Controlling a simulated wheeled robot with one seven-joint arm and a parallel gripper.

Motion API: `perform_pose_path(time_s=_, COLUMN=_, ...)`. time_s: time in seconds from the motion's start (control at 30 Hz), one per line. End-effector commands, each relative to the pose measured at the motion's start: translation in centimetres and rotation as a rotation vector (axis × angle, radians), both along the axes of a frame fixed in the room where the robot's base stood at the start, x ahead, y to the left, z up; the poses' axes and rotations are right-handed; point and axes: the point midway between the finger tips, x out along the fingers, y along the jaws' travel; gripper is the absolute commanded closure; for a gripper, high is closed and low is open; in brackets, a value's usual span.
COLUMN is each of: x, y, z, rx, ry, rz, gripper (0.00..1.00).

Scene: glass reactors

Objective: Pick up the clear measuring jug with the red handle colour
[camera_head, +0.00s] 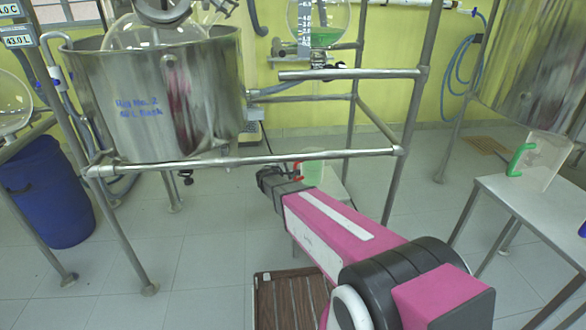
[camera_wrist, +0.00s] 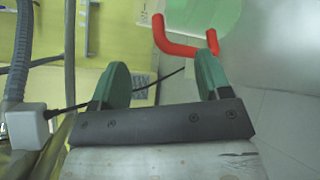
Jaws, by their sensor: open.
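The clear measuring jug (camera_head: 313,173) shows in the head view as a pale shape just beyond the end of my arm, mostly hidden. Its red handle (camera_wrist: 182,49) is plain in the wrist view, ahead of and slightly right of the middle of my gripper. The jug's clear body (camera_wrist: 185,13) shows at the top of that view. My gripper (camera_wrist: 162,60) is open, its two green fingers apart with nothing between them. The right fingertip overlaps the handle's right end in the picture; I cannot tell whether they touch.
A metal frame rail (camera_head: 250,161) runs just above my gripper in the head view, below a steel bath (camera_head: 205,95). A clear jug with a green handle (camera_head: 540,160) stands on the right table (camera_head: 535,205). A blue bin (camera_head: 48,190) stands left. A brown stool (camera_head: 290,300) is below my arm.

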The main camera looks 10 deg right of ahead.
Motion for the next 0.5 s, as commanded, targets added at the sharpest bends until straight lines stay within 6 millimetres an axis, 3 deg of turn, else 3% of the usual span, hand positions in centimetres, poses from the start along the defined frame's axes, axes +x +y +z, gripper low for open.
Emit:
perform_pose_path(time_s=0.17, x=1.1, y=-0.4, z=-0.2, rx=-0.016, ry=-0.001, rz=0.012, gripper=0.30)
perform_pose_path(time_s=0.5, x=4.3, y=-3.2, z=-1.2, rx=-0.015, ry=-0.001, rz=0.010, gripper=0.30)
